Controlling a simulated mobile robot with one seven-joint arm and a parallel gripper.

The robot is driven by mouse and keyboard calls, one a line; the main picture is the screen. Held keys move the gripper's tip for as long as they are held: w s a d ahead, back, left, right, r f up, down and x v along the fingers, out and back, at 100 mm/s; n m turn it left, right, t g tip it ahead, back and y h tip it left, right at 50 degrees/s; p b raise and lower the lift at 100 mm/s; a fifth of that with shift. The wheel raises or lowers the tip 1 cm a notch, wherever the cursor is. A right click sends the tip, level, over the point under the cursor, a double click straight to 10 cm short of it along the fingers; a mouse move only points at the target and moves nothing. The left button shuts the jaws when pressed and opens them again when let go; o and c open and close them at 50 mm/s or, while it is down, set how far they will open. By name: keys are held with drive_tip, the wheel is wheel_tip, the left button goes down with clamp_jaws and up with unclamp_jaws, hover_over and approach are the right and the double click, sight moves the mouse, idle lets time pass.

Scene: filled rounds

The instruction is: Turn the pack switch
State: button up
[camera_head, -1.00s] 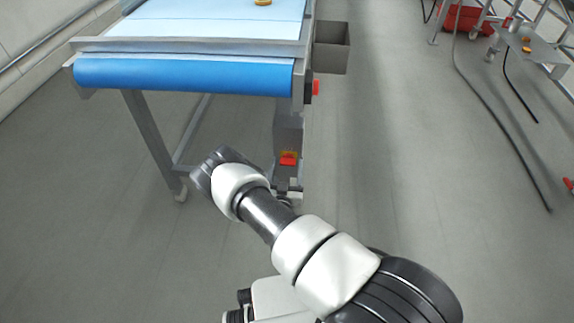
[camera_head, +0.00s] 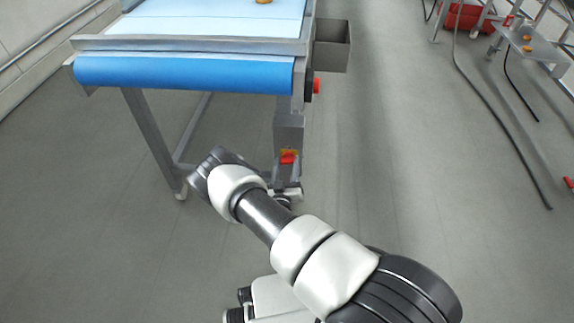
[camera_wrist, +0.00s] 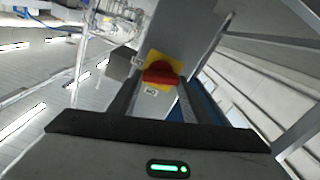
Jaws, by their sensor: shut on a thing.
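The pack switch is a red rotary knob (camera_wrist: 160,74) on a yellow plate (camera_wrist: 170,60), set on a grey box. In the wrist view my gripper (camera_wrist: 160,82) has a dark finger on each side of the knob and is shut on it. The red grip lies roughly crosswise between the fingertips, and the yellow plate looks tilted. In the head view the knob (camera_head: 288,158) shows low on the grey post under the conveyor's right end. My arm hides most of my gripper there.
The conveyor (camera_head: 185,74) with its blue belt end stands above and left of the switch. A red button (camera_head: 316,86) and an open grey bin (camera_head: 332,45) are on its right side. Open floor lies to the right, with a cable (camera_head: 490,110) across it.

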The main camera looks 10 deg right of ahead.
drive_tip(key=shift+w+n, duration=0.1)
drive_tip(key=shift+n, duration=1)
drive_tip(key=o, duration=1)
drive_tip(key=shift+o, duration=0.2)
drive_tip(key=shift+s+a, duration=0.1)
drive_tip(key=shift+s, duration=0.1)
